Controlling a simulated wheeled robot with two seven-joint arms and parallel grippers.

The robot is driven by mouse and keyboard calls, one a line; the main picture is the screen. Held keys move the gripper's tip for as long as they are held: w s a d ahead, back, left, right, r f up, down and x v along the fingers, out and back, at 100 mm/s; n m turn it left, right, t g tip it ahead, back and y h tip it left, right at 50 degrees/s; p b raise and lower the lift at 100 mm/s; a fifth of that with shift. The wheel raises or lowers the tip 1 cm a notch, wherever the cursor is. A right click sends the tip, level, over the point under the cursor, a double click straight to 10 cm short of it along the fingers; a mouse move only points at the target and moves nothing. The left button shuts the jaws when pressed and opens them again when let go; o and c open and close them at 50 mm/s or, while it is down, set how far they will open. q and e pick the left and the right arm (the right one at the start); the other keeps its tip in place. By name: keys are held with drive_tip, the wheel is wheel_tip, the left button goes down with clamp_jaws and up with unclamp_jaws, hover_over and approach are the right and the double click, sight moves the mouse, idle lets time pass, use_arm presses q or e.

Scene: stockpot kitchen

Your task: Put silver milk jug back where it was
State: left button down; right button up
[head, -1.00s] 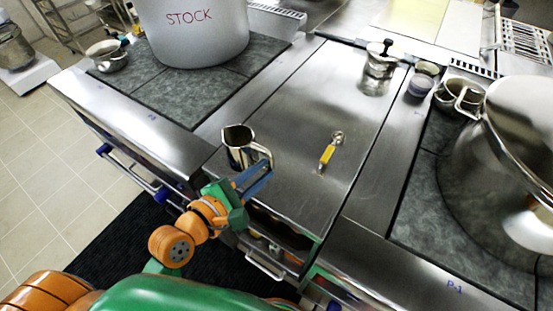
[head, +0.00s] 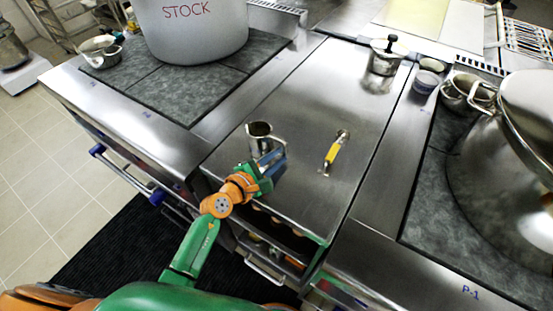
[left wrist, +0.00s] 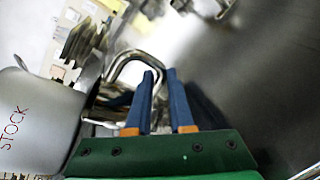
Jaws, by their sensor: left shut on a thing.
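The silver milk jug (head: 259,134) is at the front left of the steel counter section in the head view, open at the top and roughly upright. My left gripper (head: 277,163) is at its right front side, shut on the jug's handle. In the left wrist view the curved silver handle (left wrist: 128,57) reaches the blue fingers of my left gripper (left wrist: 166,85); the jug's body is mostly hidden there. I cannot tell whether the jug's base touches the counter. My right gripper is not in view.
A yellow-handled tool (head: 333,152) lies right of the jug. Large pots, the stock pot (head: 195,35) and a steel one (head: 515,140), flank the counter. Bare steel lies behind the jug.

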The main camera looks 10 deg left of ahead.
use_arm(q)
drive_tip(key=c, duration=0.8)
unclamp_jaws()
drive_tip(key=v, duration=1.1)
drive_tip(key=shift+a, duration=0.1)
drive_tip(key=shift+s+a+r, duration=0.2)
drive_tip(key=shift+s+r, duration=0.05)
drive_tip(key=shift+s, duration=0.15)
